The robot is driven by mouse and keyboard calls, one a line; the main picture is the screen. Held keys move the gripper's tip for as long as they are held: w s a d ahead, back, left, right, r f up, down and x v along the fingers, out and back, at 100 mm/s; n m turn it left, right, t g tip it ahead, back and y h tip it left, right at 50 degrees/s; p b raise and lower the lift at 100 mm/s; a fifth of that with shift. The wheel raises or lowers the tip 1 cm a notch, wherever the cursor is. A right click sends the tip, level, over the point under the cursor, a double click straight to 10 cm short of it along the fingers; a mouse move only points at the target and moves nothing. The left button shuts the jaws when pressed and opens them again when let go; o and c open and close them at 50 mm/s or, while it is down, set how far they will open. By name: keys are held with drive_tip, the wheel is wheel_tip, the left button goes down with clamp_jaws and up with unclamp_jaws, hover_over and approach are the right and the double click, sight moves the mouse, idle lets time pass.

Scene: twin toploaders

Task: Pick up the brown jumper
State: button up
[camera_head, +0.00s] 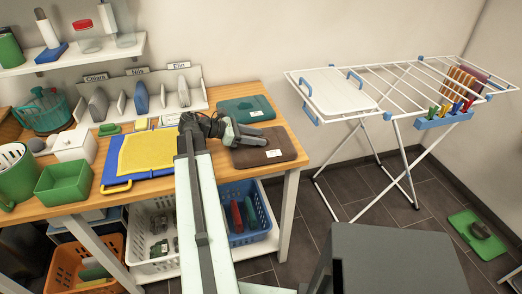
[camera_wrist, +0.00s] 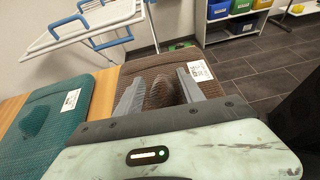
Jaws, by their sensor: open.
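The brown jumper (camera_head: 272,155) lies folded flat at the right end of the wooden table, with a small white label on it. In the wrist view the brown jumper (camera_wrist: 147,66) spreads beneath and beyond the fingers, with a raised ridge between them. My gripper (camera_head: 262,137) is open over the jumper's left part; in the wrist view my gripper (camera_wrist: 158,90) has its two grey fingers apart with nothing clamped. I cannot tell whether the fingertips touch the cloth. My gripper hides part of the jumper.
A folded teal garment (camera_head: 246,109) lies just behind the jumper; it also shows at left in the wrist view (camera_wrist: 48,120). A yellow and blue board (camera_head: 147,152) lies left on the table (camera_head: 112,200). A white drying rack (camera_head: 345,92) stands to the right.

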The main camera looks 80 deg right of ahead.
drive_tip(key=shift+s+d+f, duration=0.1)
drive_tip(key=shift+s+f, duration=0.05)
drive_tip(key=shift+s, duration=0.05)
clamp_jaws()
idle(1.2)
